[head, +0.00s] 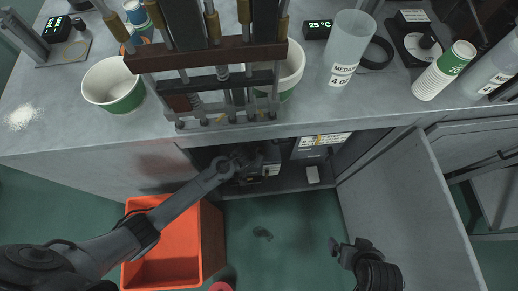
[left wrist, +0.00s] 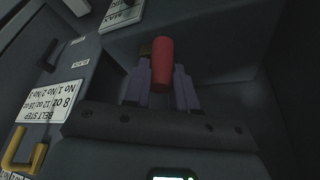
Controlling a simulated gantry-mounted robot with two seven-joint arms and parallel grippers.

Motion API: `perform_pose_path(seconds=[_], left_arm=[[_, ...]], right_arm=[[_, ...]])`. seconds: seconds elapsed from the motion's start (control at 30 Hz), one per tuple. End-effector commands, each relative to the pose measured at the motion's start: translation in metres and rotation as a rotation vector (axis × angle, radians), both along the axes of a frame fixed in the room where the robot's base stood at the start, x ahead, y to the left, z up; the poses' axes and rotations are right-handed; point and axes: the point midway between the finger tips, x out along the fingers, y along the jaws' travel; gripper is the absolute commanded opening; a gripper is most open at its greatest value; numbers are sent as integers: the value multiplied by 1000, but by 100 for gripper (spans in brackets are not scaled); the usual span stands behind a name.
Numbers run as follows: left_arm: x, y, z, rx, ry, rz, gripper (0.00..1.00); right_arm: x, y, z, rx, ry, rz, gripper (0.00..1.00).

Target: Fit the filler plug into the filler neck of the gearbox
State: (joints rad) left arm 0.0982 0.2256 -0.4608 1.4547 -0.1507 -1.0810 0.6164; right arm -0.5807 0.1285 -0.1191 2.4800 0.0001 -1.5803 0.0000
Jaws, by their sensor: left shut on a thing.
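My left gripper (head: 262,166) reaches into the open cabinet under the bench. In the left wrist view its two fingers (left wrist: 161,92) are shut on a red cylinder, seemingly the filler plug (left wrist: 162,62). I cannot see the plug seated in any opening. My right gripper (head: 352,245) looks open and empty, in front of the cabinet.
The bench (head: 300,125) overhangs the cabinet. An open grey door (head: 395,205) stands at the right. An orange bin (head: 160,265) is on the green floor below my left arm. A belt step label (left wrist: 48,105) is on a panel left of my left gripper.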

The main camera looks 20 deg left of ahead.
Motion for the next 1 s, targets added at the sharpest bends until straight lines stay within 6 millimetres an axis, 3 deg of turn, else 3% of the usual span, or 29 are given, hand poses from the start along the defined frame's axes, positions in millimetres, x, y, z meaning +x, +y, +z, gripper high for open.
perform_pose_path(seconds=[0.1,0.3,0.57,0.8,1.0], left_arm=[[25,-1,-2,-1,-2,1,0],[44,-1,-1,1,1,0,0],[58,-2,-1,0,0,1,0],[56,-1,-34,1,0,2,0],[56,-1,-35,1,0,1,0]], right_arm=[[0,1,-11,3,-1,-1,100],[0,2,-16,7,0,-4,100],[0,3,-21,12,-1,-7,100],[1,3,-42,12,-1,-7,100],[1,3,-42,11,0,-6,100]])
